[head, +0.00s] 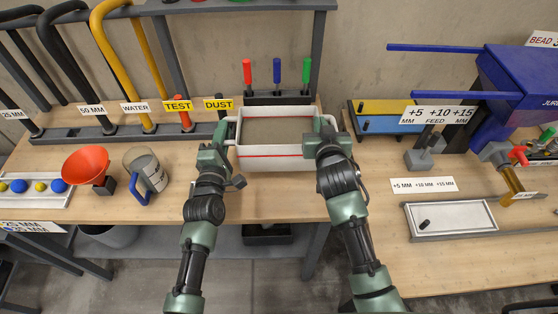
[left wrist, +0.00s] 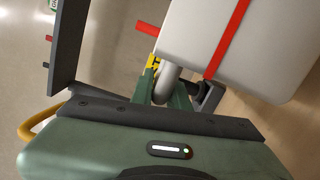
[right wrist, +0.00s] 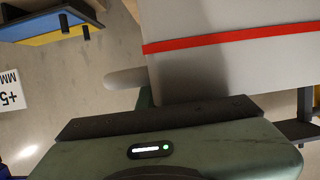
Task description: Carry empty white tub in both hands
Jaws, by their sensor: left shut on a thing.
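The white tub (head: 276,164) with a red line around it is at the middle of the table's back part in the head view, and its inside looks empty. My left gripper (head: 221,140) is shut on the tub's left handle, a grey bar (left wrist: 167,82) in the left wrist view. My right gripper (head: 326,136) is at the tub's right end. The right handle (right wrist: 124,78) shows beside it in the right wrist view, but the fingers are mostly hidden. The tub looks level; I cannot tell whether it touches the table.
A rack with red, blue and green handled tools (head: 278,72) stands behind the tub. A clear jug (head: 143,167) and an orange funnel (head: 86,165) stand left. A blue machine (head: 515,85) and a white tray (head: 452,217) are right. The front table edge is close.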

